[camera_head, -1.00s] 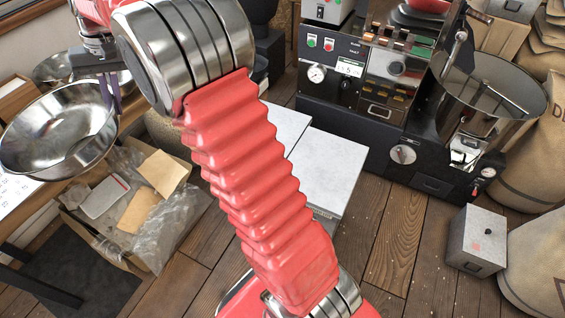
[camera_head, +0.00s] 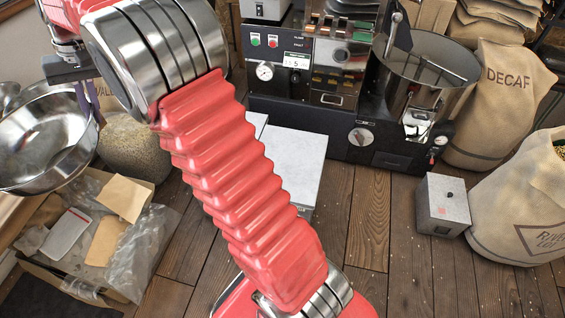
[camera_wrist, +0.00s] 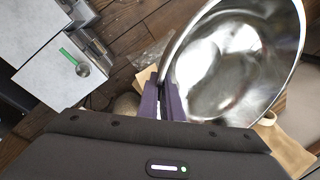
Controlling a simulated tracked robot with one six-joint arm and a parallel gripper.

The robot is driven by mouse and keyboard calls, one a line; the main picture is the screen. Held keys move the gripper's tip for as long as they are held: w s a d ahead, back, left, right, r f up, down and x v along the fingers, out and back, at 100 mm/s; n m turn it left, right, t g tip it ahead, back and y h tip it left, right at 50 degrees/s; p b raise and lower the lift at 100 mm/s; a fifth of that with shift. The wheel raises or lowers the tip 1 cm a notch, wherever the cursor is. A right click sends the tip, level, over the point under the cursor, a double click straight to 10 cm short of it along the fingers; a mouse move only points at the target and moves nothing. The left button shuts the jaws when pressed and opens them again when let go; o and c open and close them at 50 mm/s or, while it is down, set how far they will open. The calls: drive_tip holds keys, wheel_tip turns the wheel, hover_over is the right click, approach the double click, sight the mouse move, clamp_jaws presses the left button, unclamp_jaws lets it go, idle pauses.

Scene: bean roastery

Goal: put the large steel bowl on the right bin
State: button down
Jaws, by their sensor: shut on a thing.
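The large steel bowl (camera_head: 40,150) hangs at the left of the head view, tilted, with its shiny inside showing. It fills the upper right of the wrist view (camera_wrist: 235,75). My gripper (camera_wrist: 163,100) is shut on the bowl's rim with its purple fingers. In the head view my gripper (camera_head: 88,97) is partly hidden by my arm. Two pale flat-topped boxes, seemingly the bins, stand on the floor. The nearer, right-hand one (camera_head: 295,155) is partly covered by my red arm, the other (camera_head: 256,122) mostly so. The bowl is apart from both, to their left.
A black roaster (camera_head: 345,120) stands behind the boxes. A small grey box (camera_head: 443,205) and burlap sacks (camera_head: 525,195) are at the right. An open carton with paper and plastic (camera_head: 95,235) lies below the bowl.

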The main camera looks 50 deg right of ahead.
drive_tip(key=s+d+f+m+t+h, duration=0.1)
drive_tip(key=s+d+f+m, duration=0.25)
drive_tip(key=d+f, duration=0.4)
drive_tip(key=s+d+f+m, duration=0.2)
drive_tip(key=d+f+m, duration=0.35)
drive_tip(key=d, duration=0.35)
drive_tip(key=s+d+f+m+t+h, duration=0.1)
drive_tip(key=s+d+f+m, duration=0.25)
drive_tip(key=d+f, duration=0.45)
drive_tip(key=s+d+f+m+h, duration=0.1)
drive_tip(key=s+d+f+m, duration=0.3)
drive_tip(key=s, duration=0.4)
drive_tip(key=s+d+f+m+h, duration=0.1)
drive_tip(key=s+d+f+m, duration=0.3)
drive_tip(key=s, duration=0.5)
drive_tip(key=s+d+f+m+h, duration=0.1)
drive_tip(key=s+d+f+m, duration=0.3)
drive_tip(key=s, duration=0.4)
drive_tip(key=shift+s+f+m+g+h, duration=0.3)
drive_tip(key=shift+f+m, duration=0.35)
drive_tip(key=shift+f, duration=0.15)
drive_tip(key=shift+f, duration=2.95)
